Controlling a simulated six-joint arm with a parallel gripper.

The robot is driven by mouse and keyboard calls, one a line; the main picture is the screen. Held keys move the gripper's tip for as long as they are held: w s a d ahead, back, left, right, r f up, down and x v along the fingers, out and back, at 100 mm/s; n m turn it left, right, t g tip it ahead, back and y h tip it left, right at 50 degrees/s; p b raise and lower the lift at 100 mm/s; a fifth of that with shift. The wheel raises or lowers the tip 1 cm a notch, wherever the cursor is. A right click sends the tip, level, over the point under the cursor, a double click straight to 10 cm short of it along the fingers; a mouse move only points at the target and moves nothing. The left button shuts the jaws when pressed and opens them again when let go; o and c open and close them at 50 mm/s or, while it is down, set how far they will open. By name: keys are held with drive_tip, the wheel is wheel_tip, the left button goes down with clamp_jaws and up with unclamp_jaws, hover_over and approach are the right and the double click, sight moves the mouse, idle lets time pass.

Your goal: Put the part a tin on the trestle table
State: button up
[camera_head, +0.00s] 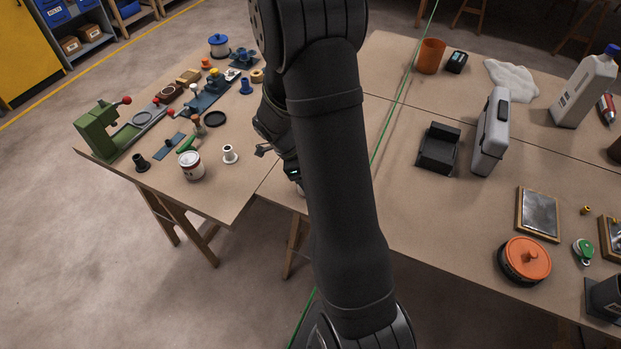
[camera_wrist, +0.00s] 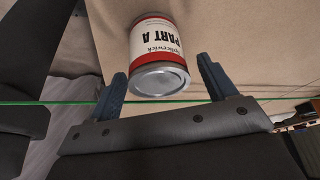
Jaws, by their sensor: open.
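The part a tin (camera_wrist: 155,45) is white with a red band and a bare metal end, and its label reads PART A in the wrist view. My gripper (camera_wrist: 163,72) is open, with one finger on each side of the tin's near end and visible gaps between. In the head view my arm hides most of my gripper (camera_head: 265,150); a sliver of something pale shows below it. The trestle table (camera_head: 232,190) has a tan top and wooden legs. A similar white and red tin (camera_head: 190,166) stands upright on its left part; its label is too small to read.
A green press (camera_head: 97,130), small spools and fittings crowd the left tabletop. On the right stand a grey case (camera_head: 490,135), a black holder (camera_head: 438,150), an orange-lidded pot (camera_head: 526,260) and a white jug (camera_head: 585,90). A thin green line (camera_head: 400,95) crosses the scene.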

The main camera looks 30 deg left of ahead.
drive_tip(key=v, duration=1)
drive_tip(key=shift+s, duration=0.1)
drive_tip(key=x, duration=1.2)
drive_tip(key=shift+r, duration=2)
